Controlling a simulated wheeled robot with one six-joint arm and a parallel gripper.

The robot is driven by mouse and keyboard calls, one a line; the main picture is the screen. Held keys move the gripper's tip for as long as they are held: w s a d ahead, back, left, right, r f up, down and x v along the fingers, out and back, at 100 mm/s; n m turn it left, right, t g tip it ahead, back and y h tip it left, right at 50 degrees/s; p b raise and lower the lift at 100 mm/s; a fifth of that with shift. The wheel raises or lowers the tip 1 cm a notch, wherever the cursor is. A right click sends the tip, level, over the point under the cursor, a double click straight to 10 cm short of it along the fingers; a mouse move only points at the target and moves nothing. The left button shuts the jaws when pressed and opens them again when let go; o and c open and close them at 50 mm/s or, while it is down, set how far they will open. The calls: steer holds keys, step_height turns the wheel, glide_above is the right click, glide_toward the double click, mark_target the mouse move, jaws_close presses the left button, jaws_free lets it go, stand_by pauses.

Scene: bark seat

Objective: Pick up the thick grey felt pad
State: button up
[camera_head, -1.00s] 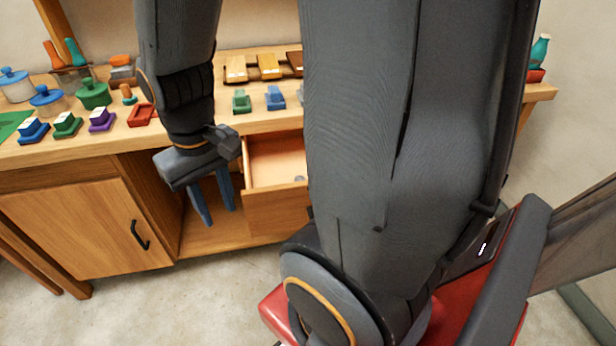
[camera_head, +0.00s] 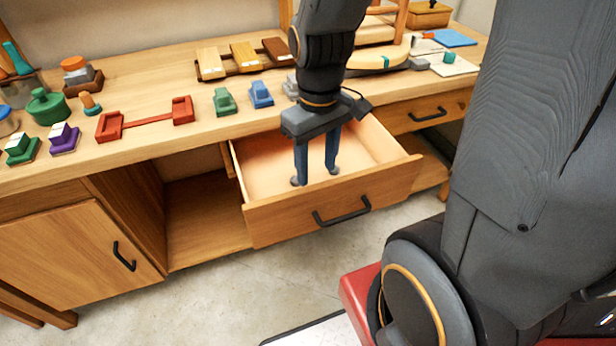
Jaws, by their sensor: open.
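The drawer's walls and front panel with its black handle (camera_head: 342,212) surround the fingers. The bench top above carries a red holder (camera_head: 146,121), green block (camera_head: 224,101), blue block (camera_head: 261,94) and wood samples (camera_head: 243,58). An open shelf space (camera_head: 205,215) is left of the drawer.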

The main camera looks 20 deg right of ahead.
steer(key=w+f+n+p, duration=0.2)
steer(key=w+f+n, duration=0.2)
steer(key=w+n, duration=0.45)
steer(key=n+p, duration=0.1)
steer(key=n, duration=0.8)
glide_above(296, 179)
steer(key=f, duration=0.6)
steer(key=shift+s, duration=0.2)
steer(key=shift+w+f+p, duration=0.2)
steer(key=shift+f+p, duration=0.55)
steer(key=shift+f, duration=2.75)
steer(key=c, duration=1.1)
